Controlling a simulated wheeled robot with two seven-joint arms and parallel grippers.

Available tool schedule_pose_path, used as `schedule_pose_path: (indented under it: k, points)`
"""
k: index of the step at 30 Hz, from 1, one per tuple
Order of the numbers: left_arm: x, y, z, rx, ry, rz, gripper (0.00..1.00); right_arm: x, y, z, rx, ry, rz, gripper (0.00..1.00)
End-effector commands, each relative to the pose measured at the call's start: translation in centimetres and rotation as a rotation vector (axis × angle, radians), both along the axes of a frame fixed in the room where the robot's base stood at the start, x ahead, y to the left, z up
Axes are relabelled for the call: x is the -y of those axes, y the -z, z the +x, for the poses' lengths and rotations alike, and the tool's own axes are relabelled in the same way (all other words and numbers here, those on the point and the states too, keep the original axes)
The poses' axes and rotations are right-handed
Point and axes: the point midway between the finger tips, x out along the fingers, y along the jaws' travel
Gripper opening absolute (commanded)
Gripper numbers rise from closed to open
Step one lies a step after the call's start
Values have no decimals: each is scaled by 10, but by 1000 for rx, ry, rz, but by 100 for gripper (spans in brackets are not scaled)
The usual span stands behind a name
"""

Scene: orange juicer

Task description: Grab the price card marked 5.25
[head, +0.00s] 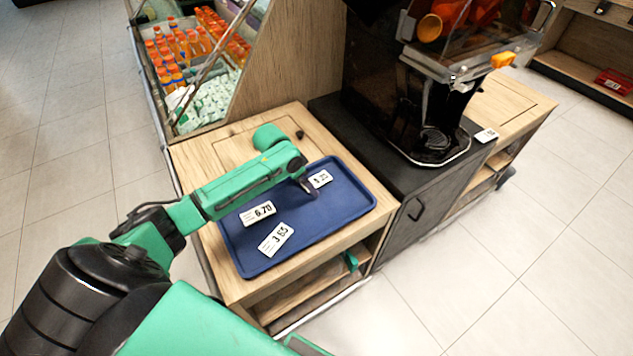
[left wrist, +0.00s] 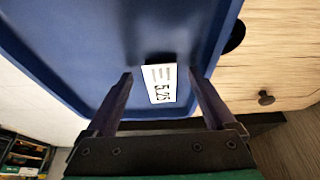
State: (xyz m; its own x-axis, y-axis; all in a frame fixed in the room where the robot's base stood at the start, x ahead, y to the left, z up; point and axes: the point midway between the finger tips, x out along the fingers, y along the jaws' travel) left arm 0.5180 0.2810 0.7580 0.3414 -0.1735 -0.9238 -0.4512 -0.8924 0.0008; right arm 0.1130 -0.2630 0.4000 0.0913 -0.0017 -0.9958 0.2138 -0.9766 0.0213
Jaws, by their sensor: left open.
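The 5.25 price card (left wrist: 160,84) is a white tag with black print on the blue tray. In the left wrist view it lies between the two fingers of my left gripper (left wrist: 160,76), with a gap on each side. In the head view the card (head: 320,179) is near the tray's far edge, its print partly unclear. My left gripper (head: 308,187) is open beside it, mostly hidden by its own wrist. The blue tray (head: 345,210) also holds a 6.70 card (head: 258,213) and a 3.65 card (head: 276,239).
The tray sits on a wooden counter (head: 205,160). A dark juicer (head: 435,140) stands to the right on a black cabinet, with another small card (head: 486,135) beside it. A bottle display (head: 190,50) is at the back left. The tray's right part is clear.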

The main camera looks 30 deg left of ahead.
Motion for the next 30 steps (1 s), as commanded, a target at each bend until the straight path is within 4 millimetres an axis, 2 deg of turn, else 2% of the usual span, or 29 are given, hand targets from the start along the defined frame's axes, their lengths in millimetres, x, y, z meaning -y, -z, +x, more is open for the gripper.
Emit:
schedule_pose_path:
  k: [2,8,12,15,25,28,30]
  points:
    - [2,8,3,1,1,1,89,0,1,0,1,0,0,50]
    - [1,9,3,1,1,2,89,-2,1,0,2,1,2,50]
    - [1,9,3,1,1,2,35,-6,1,0,1,2,8,50]
    - [1,9,3,1,1,2,0,-7,1,0,2,3,10,50]
    - [1,3,4,3,0,1,0,-7,1,1,1,2,10,50]
    - [1,-9,4,3,1,1,0,-6,0,1,1,1,9,50]
    - [1,-24,4,6,2,3,0,-5,-1,1,1,1,8,50]
